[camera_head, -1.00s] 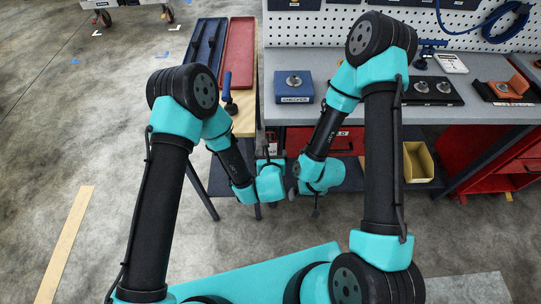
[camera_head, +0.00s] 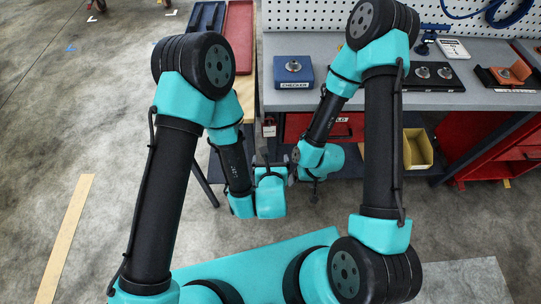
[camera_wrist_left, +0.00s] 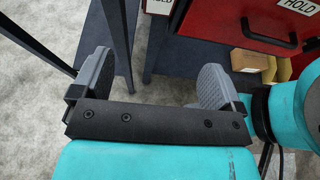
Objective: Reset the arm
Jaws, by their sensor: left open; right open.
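My left arm comes in from the left, and its teal wrist hangs over the floor in front of the bench. My left gripper (camera_head: 270,159) points away toward the bench. In the left wrist view its two grey fingers (camera_wrist_left: 153,80) stand wide apart with nothing between them. My right gripper (camera_head: 293,173) is just to the right of the left one, beside my right arm's teal wrist. Its fingers are small and partly hidden, and no held object shows. The two wrists are close together; I cannot tell whether they touch.
A grey workbench (camera_head: 375,102) carries a blue CHECKER box (camera_head: 293,72), a black tray (camera_head: 430,78) and an orange holder (camera_head: 510,74). Below are a red drawer (camera_head: 340,126) and a yellow bin (camera_head: 417,149). A side table holds a red tray (camera_head: 239,38).

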